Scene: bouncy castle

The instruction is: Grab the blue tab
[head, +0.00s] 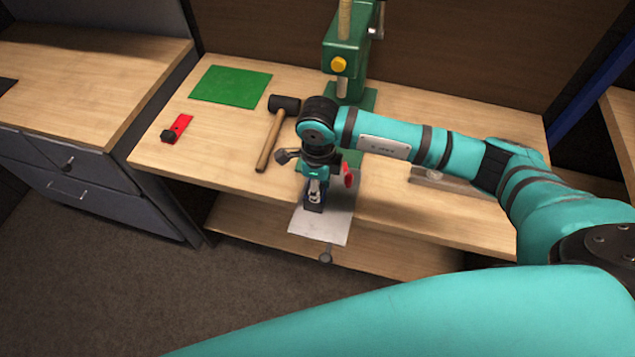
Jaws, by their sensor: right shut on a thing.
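My right gripper (314,192) points down over the front part of the wooden workbench, at a pale grey sheet (336,225). It is shut on a small dark blue piece (314,208), which looks like the blue tab. The fingers hide much of the piece, and I cannot tell whether it touches the sheet. A red part (348,176) shows just right of the gripper. My left gripper is not in view.
A mallet (270,138) lies left of the gripper. A green arbor press (346,55) stands behind. A green mat (230,86) and a red and black piece (177,129) lie on the left. A metal bar (430,177) lies right. The bench's front left is clear.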

